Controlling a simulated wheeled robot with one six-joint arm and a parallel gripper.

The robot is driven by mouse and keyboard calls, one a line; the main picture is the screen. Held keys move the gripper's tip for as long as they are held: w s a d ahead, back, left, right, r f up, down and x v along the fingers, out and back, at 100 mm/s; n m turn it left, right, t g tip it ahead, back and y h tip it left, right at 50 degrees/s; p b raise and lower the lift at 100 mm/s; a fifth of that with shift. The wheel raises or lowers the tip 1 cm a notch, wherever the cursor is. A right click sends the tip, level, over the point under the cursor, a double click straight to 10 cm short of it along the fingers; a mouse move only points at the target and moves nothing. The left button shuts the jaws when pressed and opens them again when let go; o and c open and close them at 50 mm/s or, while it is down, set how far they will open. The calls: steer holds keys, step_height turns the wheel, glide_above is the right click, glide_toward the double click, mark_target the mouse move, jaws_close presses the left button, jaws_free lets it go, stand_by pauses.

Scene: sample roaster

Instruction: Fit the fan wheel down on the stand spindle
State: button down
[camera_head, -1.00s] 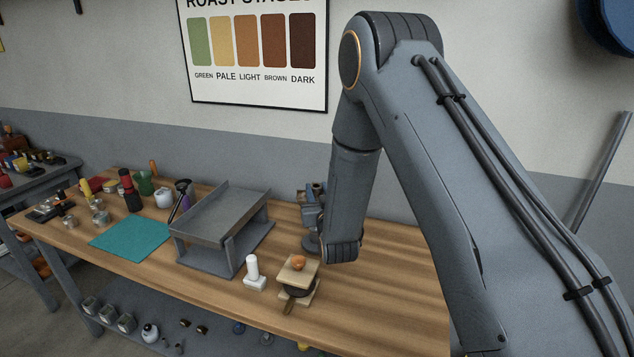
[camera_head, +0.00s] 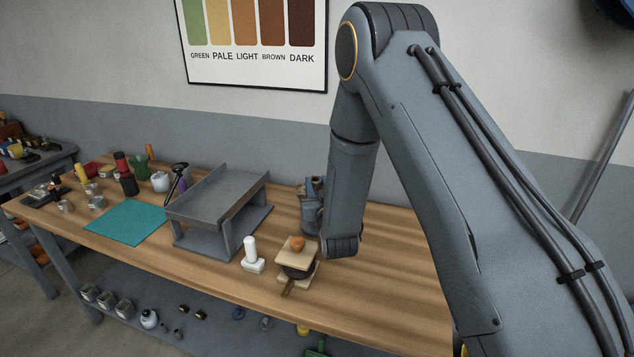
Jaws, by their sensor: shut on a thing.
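A small white upright post on a white block base (camera_head: 252,256) stands on the bench, right of the grey rack; it may be the stand with its spindle. I cannot make out a fan wheel. My arm comes down on the right, and its lowest visible joint is just right of and behind a stacked wooden piece.
The stacked wooden piece (camera_head: 297,246) has an orange knob and a dark middle. The grey rack (camera_head: 222,187) and teal mat (camera_head: 128,222) lie left, with jars and tools beyond. Bare bench top (camera_head: 395,285) shows at right.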

mark_target(317, 194)
steer(key=shift+f+b, duration=0.35)
steer(key=shift+f, duration=0.45)
steer(key=shift+f+b, duration=2.05)
steer(key=shift+f, duration=0.5)
stand_by(1.4)
steer(key=c, duration=1.3)
jaws_free()
steer(key=shift+o, duration=0.2)
step_height(317, 194, up, 10)
steer(key=shift+b, duration=1.05)
